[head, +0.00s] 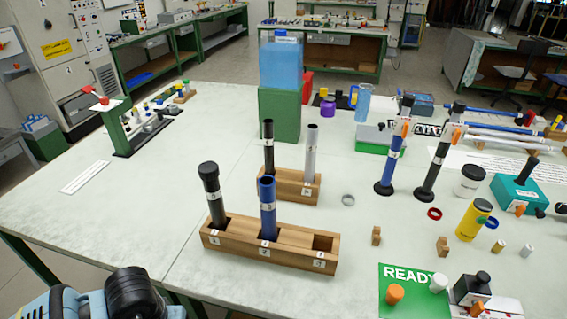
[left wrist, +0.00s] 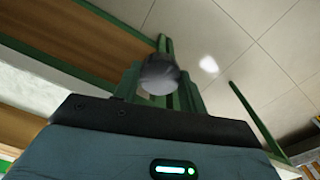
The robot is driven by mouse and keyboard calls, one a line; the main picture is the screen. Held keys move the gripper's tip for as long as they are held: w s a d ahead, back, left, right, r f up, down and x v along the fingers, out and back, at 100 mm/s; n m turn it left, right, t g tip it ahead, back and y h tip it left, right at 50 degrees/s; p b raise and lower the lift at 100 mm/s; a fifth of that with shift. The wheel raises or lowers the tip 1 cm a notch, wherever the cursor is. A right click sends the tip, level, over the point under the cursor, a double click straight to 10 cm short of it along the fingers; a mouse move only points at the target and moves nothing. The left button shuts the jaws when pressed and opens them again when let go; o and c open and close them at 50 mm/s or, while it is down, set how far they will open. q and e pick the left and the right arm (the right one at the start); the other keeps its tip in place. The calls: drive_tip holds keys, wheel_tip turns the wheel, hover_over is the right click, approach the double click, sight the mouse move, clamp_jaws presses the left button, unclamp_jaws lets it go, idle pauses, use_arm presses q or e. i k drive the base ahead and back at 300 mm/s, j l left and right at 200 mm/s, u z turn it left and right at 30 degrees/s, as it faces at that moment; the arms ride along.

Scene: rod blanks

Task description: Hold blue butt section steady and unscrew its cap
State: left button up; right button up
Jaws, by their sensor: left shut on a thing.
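The blue butt section (head: 267,210) stands upright in the middle slot of the front wooden block (head: 225,243). Its top end looks open and bare. A black section with a wide black cap (head: 209,178) stands in the left slot. The right slot (head: 323,243) is empty. In the left wrist view my left gripper (left wrist: 163,88) is shut on a dark, rounded cap-like piece (left wrist: 158,72), held away from the blue section. Its lower side is hidden by the gripper. My right gripper is not in view.
A second wooden block (head: 290,188) behind holds a black and a grey tube. Blue and black rods (head: 385,165) stand upright to the right. A green READY mat (head: 405,292) lies at the front right. The table's left part is mostly clear.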

sight(267, 183)
drive_tip(key=k+l+z, duration=0.3)
drive_tip(key=l, duration=1.1)
drive_tip(key=l+z, duration=0.3)
drive_tip(key=l, duration=1.1)
